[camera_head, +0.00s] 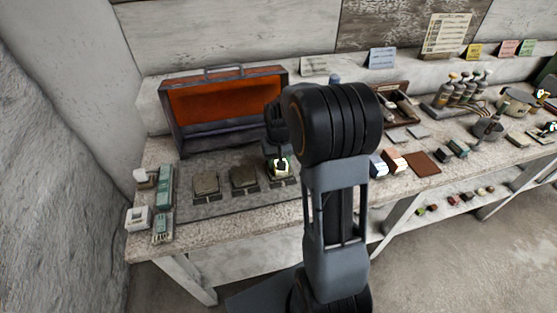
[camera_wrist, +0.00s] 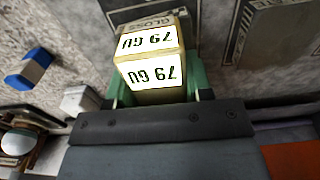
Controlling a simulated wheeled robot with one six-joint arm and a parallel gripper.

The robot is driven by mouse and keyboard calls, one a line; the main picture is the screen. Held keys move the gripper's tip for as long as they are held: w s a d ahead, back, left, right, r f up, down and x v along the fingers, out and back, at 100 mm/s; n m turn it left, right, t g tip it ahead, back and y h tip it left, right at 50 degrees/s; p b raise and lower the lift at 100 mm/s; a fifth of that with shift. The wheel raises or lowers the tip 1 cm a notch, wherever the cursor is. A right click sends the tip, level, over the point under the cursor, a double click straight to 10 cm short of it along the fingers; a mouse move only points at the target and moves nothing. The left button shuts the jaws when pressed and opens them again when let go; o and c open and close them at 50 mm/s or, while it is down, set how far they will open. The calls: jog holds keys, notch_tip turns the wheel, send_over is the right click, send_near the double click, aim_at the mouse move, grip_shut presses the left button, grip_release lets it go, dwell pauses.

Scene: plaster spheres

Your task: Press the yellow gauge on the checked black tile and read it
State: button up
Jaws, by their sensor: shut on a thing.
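My gripper (camera_head: 278,152) is shut on the yellow gauge (camera_head: 280,168), at the right-hand tile place on the grey mat (camera_head: 215,207). In the wrist view the gauge (camera_wrist: 152,95) sits between my green fingertips (camera_wrist: 158,84). Its two lit white faces both read 79 GU, upside down in that picture. Lettering like GLOSS shows beside it. The tile under the gauge is mostly hidden, so I cannot tell its checks or whether the gauge touches it. Two other dark tiles, a left one (camera_head: 206,184) and a middle one (camera_head: 243,178), stand clear on the mat.
An open orange-lined case (camera_head: 225,100) stands behind the mat. Small green and white boxes (camera_head: 163,187) are at the bench's left end.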

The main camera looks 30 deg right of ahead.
dwell(0.5)
jog(key=shift+r+p, duration=2.8)
jog(key=shift+r, duration=0.7)
